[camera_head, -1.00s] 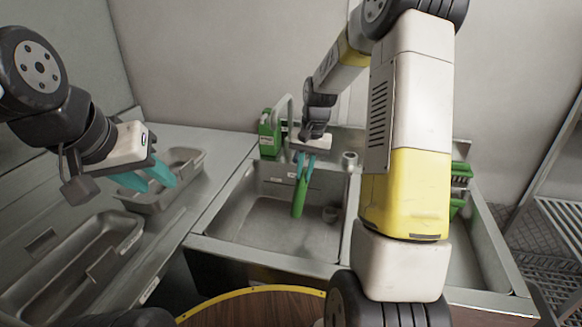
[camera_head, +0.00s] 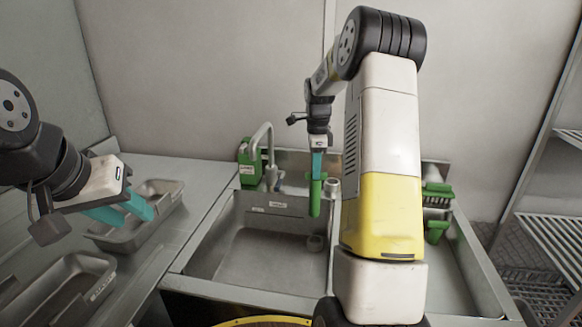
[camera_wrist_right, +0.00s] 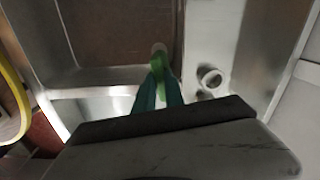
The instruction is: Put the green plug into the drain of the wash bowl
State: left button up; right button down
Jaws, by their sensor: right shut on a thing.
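The green plug (camera_head: 315,196) is a long green piece that hangs upright from my right gripper (camera_head: 318,174). That gripper's teal fingers are shut on its upper part, over the back right of the wash bowl (camera_head: 255,250). In the right wrist view the plug (camera_wrist_right: 158,68) shows between the fingers (camera_wrist_right: 160,92). A small round fitting (camera_head: 315,242), perhaps the drain, sits in the bowl just below the plug. The plug looks above it and apart from it. My left gripper (camera_head: 130,212) is at the left over a metal pan; its two teal fingers look apart and empty.
A faucet (camera_head: 264,150) and a green box (camera_head: 248,163) stand behind the bowl. A small cup-like ring (camera_head: 333,187) is on the back ledge. A second basin with green racks (camera_head: 437,195) lies right. Metal pans (camera_head: 165,187) lie left.

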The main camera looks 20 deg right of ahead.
jog(key=m, duration=0.2)
send_over(317, 206)
jog(key=w, duration=0.2)
jog(key=f, duration=0.5)
jog(key=shift+s+d, duration=0.25)
jog(key=shift+d, duration=0.05)
jog(key=shift+f, duration=3)
jog(key=shift+f, duration=1.7)
jog(key=c, duration=0.9)
grip_release()
jog(key=shift+o, duration=0.2)
